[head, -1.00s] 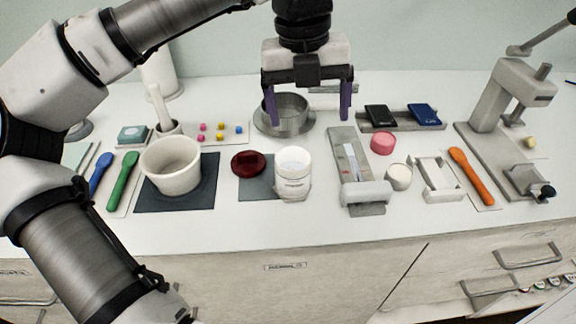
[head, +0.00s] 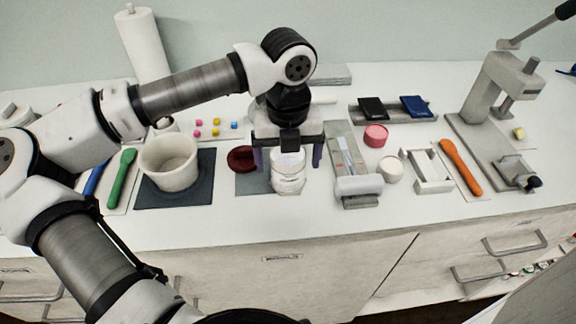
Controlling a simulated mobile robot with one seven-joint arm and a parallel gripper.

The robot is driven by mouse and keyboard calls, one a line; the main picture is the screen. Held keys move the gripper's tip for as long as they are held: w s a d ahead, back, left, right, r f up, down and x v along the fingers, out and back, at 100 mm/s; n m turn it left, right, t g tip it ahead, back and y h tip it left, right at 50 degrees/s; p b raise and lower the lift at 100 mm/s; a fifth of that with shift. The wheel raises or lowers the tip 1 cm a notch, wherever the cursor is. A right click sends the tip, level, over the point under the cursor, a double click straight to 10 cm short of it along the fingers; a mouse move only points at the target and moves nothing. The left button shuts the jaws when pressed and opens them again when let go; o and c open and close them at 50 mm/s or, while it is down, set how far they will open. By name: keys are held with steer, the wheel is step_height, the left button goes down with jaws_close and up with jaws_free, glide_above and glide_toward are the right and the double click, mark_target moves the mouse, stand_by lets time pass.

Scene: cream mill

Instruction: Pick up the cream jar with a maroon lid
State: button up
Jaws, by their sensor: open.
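A white cream jar (head: 288,181) with a small printed label stands upright on a grey mat (head: 249,187) near the counter's front. The maroon lid (head: 241,158) lies on the mat to the left of the jar, apart from it. My gripper (head: 288,164) is open and points down, with its purple fingers showing to the left and right of the jar's upper part. I see gaps between the fingers and the jar. The gripper's body and left finger cover part of the jar's top and part of the lid.
A white mortar (head: 170,163) stands on a dark mat to the left. A grey device (head: 357,188) stands close to the right of the jar, with a pink round piece (head: 376,135) and a small white pot (head: 392,169) beyond. A press (head: 489,125) is far right.

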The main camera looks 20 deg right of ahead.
steer(key=shift+f, duration=0.8)
steer(key=c, duration=1.1)
steer(key=shift+r, duration=0.2)
